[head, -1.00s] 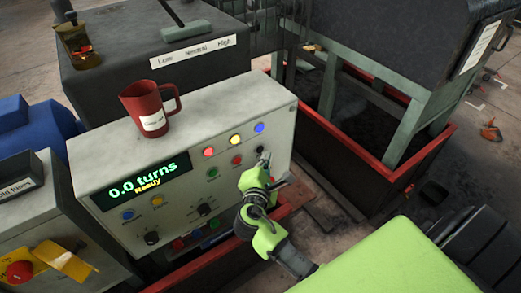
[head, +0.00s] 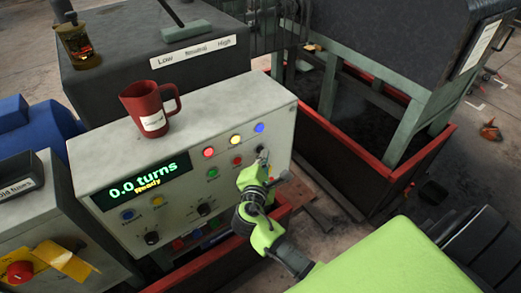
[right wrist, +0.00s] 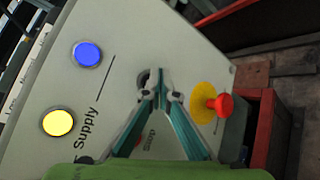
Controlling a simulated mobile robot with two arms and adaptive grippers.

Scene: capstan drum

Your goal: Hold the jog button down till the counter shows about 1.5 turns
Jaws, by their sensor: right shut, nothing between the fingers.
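The counter display (head: 148,183) on the pale control panel (head: 108,160) reads "0.0 turns" with "Ready" under it. My right gripper (head: 262,163) is shut and empty at the right end of the panel, fingertips close to its face. In the right wrist view, the fingertips (right wrist: 160,74) overlap a dark round control (right wrist: 143,77), partly hidden behind them. I cannot tell whether they touch it. No jog label is readable, so I cannot tell which control is the jog button. My left gripper is not in view.
A red mug (head: 145,108) stands on the panel top. A red mushroom button on a yellow disc (right wrist: 218,105) is right of the fingertips in the wrist view. Lit blue (right wrist: 87,54) and yellow (right wrist: 58,122) lamps are at left. A red-rimmed pit (head: 350,150) lies behind.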

